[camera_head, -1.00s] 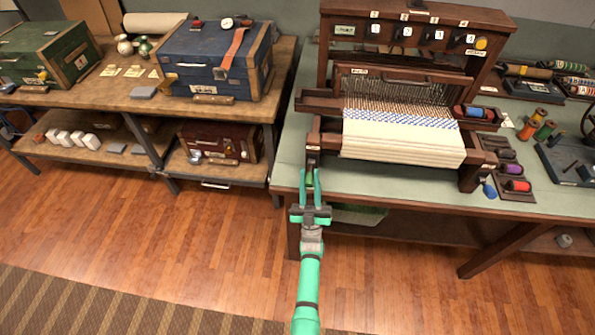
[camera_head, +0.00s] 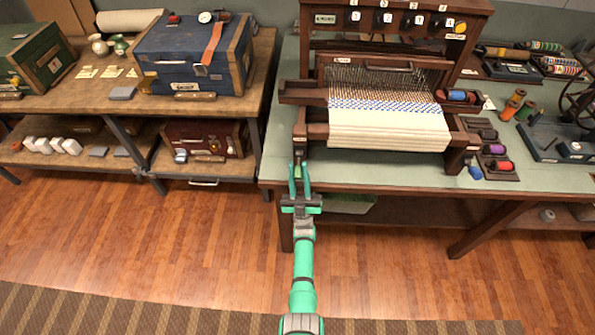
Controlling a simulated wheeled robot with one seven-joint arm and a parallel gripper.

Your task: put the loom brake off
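The wooden loom (camera_head: 312,131) stands on the green-topped table at the right, with white cloth (camera_head: 388,130) and a blue pattern on it. My gripper (camera_head: 299,182) is at the table's front edge, just below that corner, pointing away from me. Its two green fingers are apart, one on each side of the small part's lower end. I cannot tell whether they touch it. The brake's setting is too small to read.
Spools (camera_head: 513,105) and shuttles lie on the table (camera_head: 350,172) right of the loom. A wooden bench (camera_head: 265,60) at the left carries a blue chest (camera_head: 185,60) and a green chest, with a brown case on its lower shelf. The floor in front is clear.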

